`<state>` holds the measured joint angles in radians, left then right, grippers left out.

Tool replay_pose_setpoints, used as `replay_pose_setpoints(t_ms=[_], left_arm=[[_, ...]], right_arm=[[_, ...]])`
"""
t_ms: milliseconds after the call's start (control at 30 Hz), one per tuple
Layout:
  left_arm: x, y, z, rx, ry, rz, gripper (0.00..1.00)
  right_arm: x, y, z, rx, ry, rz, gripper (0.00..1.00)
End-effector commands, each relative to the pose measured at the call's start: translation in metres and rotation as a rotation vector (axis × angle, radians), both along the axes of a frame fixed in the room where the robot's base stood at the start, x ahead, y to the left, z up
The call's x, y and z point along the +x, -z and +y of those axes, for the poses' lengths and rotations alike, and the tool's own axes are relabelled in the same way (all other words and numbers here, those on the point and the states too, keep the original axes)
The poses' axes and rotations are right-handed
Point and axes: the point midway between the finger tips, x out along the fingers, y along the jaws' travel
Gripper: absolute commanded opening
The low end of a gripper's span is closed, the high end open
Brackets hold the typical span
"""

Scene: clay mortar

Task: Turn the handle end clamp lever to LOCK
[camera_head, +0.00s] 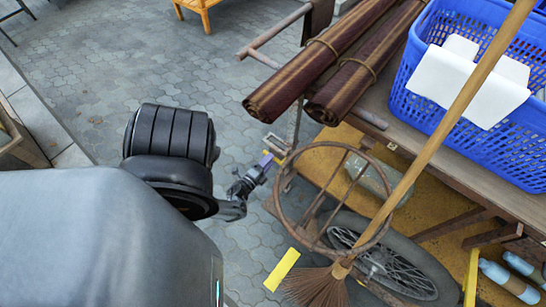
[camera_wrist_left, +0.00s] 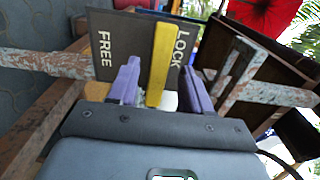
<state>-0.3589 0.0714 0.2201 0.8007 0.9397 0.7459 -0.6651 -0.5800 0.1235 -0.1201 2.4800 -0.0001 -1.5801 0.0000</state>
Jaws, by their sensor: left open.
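The clamp lever (camera_wrist_left: 161,55) is a yellow bar in the left wrist view, standing near upright in the picture beside the word LOCK on a dark plate (camera_wrist_left: 130,32). The word FREE is on the plate's left part. My left gripper (camera_wrist_left: 160,72) is open, its two purple fingers on either side of the lever with a gap visible to each. In the head view my left gripper (camera_head: 266,162) is at the end of a rusty frame, where the lever is too small to make out. My right gripper is not in view.
A rusty wheel ring (camera_head: 280,198) and a leaning broom (camera_head: 430,118) stand right of the gripper. Rolled brown mats (camera_head: 335,65) and a blue basket (camera_head: 440,110) lie on the wooden bench. Paved floor (camera_head: 90,90) at the left is clear.

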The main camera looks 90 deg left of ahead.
Motion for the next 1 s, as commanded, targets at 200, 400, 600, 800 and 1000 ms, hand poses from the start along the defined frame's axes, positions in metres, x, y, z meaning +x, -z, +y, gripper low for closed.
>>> replay_pose_setpoints(t_ms=[200, 400, 600, 800, 1000], left_arm=[[-0.028, 0.0, -0.03, -0.003, -0.002, 0.001, 0.49], [-0.044, 0.0, -0.048, 0.0, -0.001, 0.0, 0.49], [-0.052, 0.0, -0.056, 0.0, -0.001, 0.0, 0.49], [-0.052, 0.0, -0.057, 0.0, 0.0, 0.0, 0.49], [-0.052, 0.0, -0.056, 0.0, 0.0, 0.0, 0.49]], right_arm=[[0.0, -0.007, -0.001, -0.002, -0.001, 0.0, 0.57], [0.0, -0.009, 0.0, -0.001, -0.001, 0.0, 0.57], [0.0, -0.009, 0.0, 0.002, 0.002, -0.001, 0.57], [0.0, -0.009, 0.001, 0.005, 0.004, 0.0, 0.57], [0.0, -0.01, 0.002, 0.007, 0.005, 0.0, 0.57]])
